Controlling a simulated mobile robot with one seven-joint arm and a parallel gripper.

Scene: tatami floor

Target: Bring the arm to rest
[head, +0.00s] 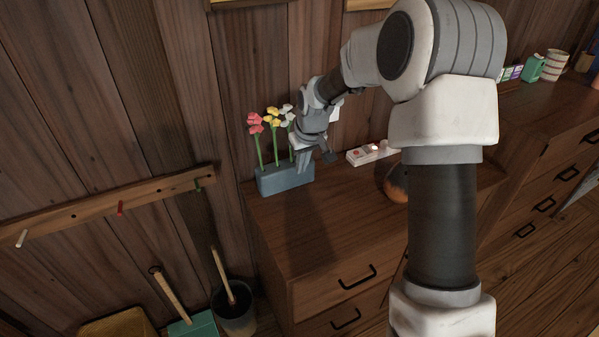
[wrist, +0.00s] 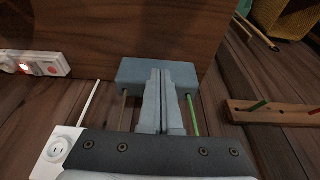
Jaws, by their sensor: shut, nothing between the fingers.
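My gripper (head: 303,166) hangs in front of the wall, above the cabinet top, close to the right end of a blue-grey flower block (head: 285,179). In the wrist view my gripper (wrist: 160,72) has its two fingers together with nothing between them, and they overlap the view of the block (wrist: 128,74). I cannot tell whether they touch it. Red flowers (head: 255,122), yellow flowers (head: 272,116) and white flowers (head: 288,115) stand upright in the block. My arm is stretched out over the cabinet.
A wooden cabinet (head: 310,235) stands below. A power strip (head: 360,157) lies at its back, and a round dark-orange object (head: 397,184) is partly hidden by my arm. A peg rail (head: 120,207) is on the left wall. A dark bucket (head: 236,316) stands on the floor.

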